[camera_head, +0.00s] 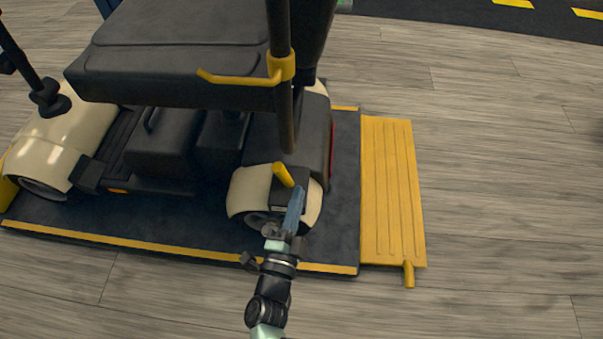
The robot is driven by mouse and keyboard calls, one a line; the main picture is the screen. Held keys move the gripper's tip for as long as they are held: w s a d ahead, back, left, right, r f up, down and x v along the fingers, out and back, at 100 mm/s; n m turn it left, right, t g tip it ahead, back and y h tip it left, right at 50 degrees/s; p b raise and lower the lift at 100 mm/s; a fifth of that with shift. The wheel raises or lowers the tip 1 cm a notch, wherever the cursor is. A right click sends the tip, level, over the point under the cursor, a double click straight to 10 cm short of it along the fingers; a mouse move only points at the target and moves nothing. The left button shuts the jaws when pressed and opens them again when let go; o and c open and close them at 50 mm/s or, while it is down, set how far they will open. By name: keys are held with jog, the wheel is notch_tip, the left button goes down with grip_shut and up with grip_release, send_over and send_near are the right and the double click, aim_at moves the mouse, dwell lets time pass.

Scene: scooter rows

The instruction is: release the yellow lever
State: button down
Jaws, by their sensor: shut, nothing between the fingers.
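A short yellow lever (283,175) sticks up at a slant from a dark block above the scooter's rear wheel (248,190). My gripper (297,193) reaches up from the bottom of the view, with its blue-grey fingers together and empty. Its tips show just right of and below the lever's lower end; I cannot tell whether they touch it. A second yellow part, a bent bar (240,79), is fixed to a dark upright post (280,30) in front of the seat.
The scooter, with its dark seat (180,45), stands on a dark platform (345,190) with yellow edges. A yellow ramp plate (392,190) with a small peg lies at the right. The post stands close above the lever. Wooden floor to the right is clear.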

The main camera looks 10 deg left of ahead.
jog(key=shift+s+a+p, duration=0.15)
jog(key=shift+s, duration=0.65)
jog(key=shift+s+a+p, duration=0.1)
jog(key=shift+s+p, duration=0.05)
jog(key=shift+s, duration=0.65)
